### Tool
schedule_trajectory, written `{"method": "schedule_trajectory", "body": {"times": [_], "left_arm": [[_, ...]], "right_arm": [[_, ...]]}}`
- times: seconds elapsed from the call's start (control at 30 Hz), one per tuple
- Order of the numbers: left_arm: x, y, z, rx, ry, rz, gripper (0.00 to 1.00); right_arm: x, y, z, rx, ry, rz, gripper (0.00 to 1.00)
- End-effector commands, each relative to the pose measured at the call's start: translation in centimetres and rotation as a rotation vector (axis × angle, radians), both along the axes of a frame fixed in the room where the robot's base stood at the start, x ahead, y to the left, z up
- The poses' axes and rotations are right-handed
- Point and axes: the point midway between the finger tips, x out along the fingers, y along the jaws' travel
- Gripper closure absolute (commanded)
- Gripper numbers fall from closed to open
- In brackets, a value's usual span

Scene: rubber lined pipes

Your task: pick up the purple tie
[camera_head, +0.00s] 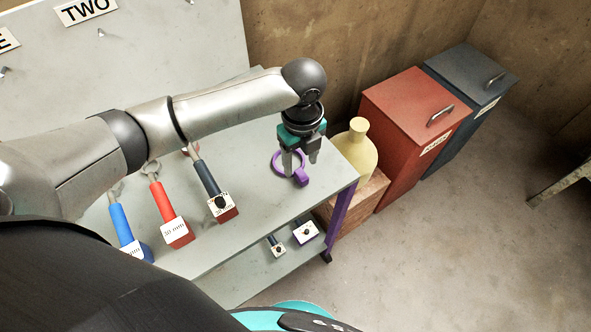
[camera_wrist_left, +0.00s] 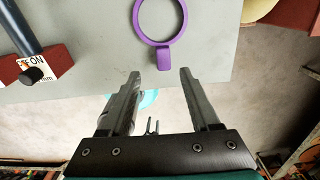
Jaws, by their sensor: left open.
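The purple tie (camera_head: 301,177) is a ring with a short block-like tab. It lies on the grey table top (camera_head: 262,208) near its right end. My left gripper (camera_head: 300,168) points down right by the tie in the head view, overlapping part of the ring. In the left wrist view the tie (camera_wrist_left: 164,59) lies beyond the fingertips, its tab pointing toward the gap between them. The left gripper (camera_wrist_left: 173,72) is open with nothing between its fingers. Whether a finger touches the tie cannot be told. My right gripper is not in view.
Two small labelled blocks sit on the lower shelf (camera_head: 255,262). A yellow vase (camera_head: 357,152), a red bin (camera_head: 408,120) and a dark bin (camera_head: 470,85) stand to the right.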

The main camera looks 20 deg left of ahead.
Motion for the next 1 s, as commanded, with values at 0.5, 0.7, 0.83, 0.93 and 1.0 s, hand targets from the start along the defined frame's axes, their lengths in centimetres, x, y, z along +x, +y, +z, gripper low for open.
{"method": "schedule_trajectory", "body": {"times": [0.5,0.7,0.83,0.93,1.0], "left_arm": [[0.7,0.0,-5.4,0.0,-0.001,0.0,0.38],[0.7,0.0,-5.4,0.0,-0.001,0.0,0.38],[0.7,0.0,-5.4,0.0,-0.001,0.0,0.51],[0.7,0.0,-5.4,0.0,-0.001,0.0,0.62],[0.7,0.0,-5.3,0.0,-0.001,0.0,0.7]], "right_arm": [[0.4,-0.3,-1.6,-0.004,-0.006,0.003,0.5],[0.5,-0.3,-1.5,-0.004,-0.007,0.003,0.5],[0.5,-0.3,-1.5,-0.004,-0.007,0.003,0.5],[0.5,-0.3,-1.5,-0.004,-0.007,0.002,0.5],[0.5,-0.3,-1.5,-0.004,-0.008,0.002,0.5]]}}
